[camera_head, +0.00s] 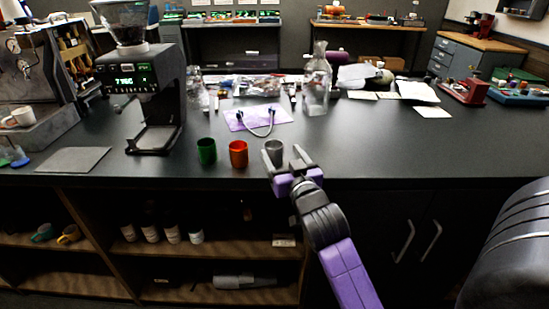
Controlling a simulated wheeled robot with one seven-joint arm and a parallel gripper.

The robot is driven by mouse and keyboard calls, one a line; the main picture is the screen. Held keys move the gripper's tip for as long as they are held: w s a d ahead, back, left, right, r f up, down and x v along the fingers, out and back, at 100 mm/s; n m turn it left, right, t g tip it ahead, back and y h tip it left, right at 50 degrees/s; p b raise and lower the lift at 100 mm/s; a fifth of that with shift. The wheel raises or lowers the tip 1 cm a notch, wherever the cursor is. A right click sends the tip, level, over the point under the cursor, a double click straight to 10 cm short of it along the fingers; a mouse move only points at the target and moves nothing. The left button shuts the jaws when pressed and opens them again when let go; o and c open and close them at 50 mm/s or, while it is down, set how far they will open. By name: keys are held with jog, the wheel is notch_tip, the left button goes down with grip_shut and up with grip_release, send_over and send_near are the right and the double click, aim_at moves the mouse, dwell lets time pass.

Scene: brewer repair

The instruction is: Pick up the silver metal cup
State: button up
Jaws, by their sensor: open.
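The silver metal cup (274,150) stands upright near the front edge of the dark counter, right of an orange cup (238,154) and a green cup (207,151). My gripper (284,157) reaches in from the lower right at the counter's front edge. Its two fingers are apart, one on each side of the silver cup's lower part in this picture. The near finger hides part of the cup's base. I cannot tell whether the fingers touch the cup or how deep they reach around it.
A black grinder (146,95) with a lit display stands to the left. A purple sheet with a cable (258,120) lies behind the cups. A clear glass bottle (317,85) stands behind, to the right. The counter (400,150) right of my gripper is clear.

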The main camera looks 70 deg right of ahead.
aim_at(277, 151)
jog(key=x, duration=0.4)
jog(key=f+p+x, duration=0.1)
jog(key=x, duration=0.1)
jog(key=shift+w+d, duration=0.1)
jog(key=shift+w, duration=0.25)
jog(key=shift+c, duration=0.2)
jog(key=c, duration=1.4)
